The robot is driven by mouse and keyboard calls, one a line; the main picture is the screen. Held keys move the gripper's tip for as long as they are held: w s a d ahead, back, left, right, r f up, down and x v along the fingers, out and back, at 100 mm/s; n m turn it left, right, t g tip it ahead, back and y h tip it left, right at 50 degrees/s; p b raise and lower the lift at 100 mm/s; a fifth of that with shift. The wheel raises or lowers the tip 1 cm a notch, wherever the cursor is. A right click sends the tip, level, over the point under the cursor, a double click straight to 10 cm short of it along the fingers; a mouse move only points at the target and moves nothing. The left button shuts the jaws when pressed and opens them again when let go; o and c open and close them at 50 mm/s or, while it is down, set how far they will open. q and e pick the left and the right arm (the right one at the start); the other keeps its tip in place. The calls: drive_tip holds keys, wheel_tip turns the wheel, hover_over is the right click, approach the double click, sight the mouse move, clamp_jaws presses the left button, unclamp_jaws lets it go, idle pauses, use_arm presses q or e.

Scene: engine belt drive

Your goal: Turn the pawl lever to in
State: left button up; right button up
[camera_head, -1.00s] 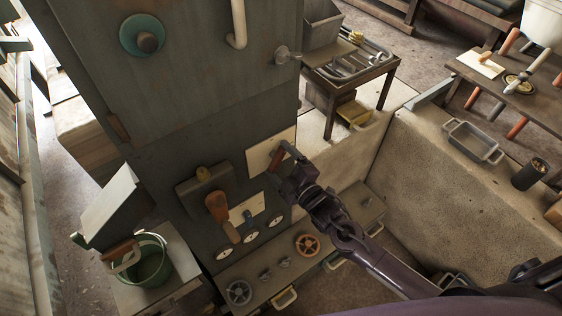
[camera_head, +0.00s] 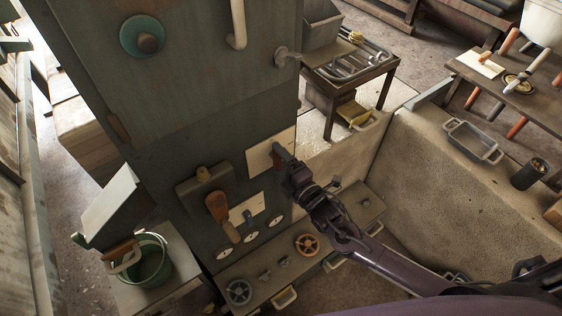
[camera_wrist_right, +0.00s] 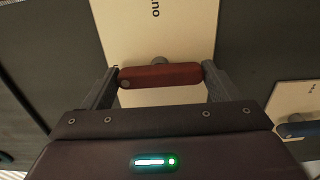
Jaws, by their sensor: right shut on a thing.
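The pawl lever, a short dark red handle (camera_wrist_right: 160,75) on a round grey pivot, lies roughly level across the right wrist view. It sits in front of a cream plate (camera_wrist_right: 190,25) with partly cut-off dark lettering. My right gripper (camera_wrist_right: 160,78) is shut on the lever, one finger at each end. In the head view the right gripper (camera_head: 281,156) is at the cream plate on the dark cabinet front and hides most of the lever (camera_head: 277,163). My left gripper is not in view.
A brown-handled lever (camera_head: 217,207) and a small blue lever (camera_wrist_right: 296,129) are left of the gripper in the head view, above several dials. A ledge below carries an orange handwheel (camera_head: 307,244). A stone wall (camera_head: 450,190) stands to the right.

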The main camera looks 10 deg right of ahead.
drive_tip(key=shift+f, duration=0.1)
drive_tip(key=o, duration=0.9)
drive_tip(key=shift+s, duration=0.15)
drive_tip(key=shift+s+d, duration=0.15)
drive_tip(key=shift+s, duration=0.15)
drive_tip(key=b+v, duration=0.1)
drive_tip(key=v, duration=0.6)
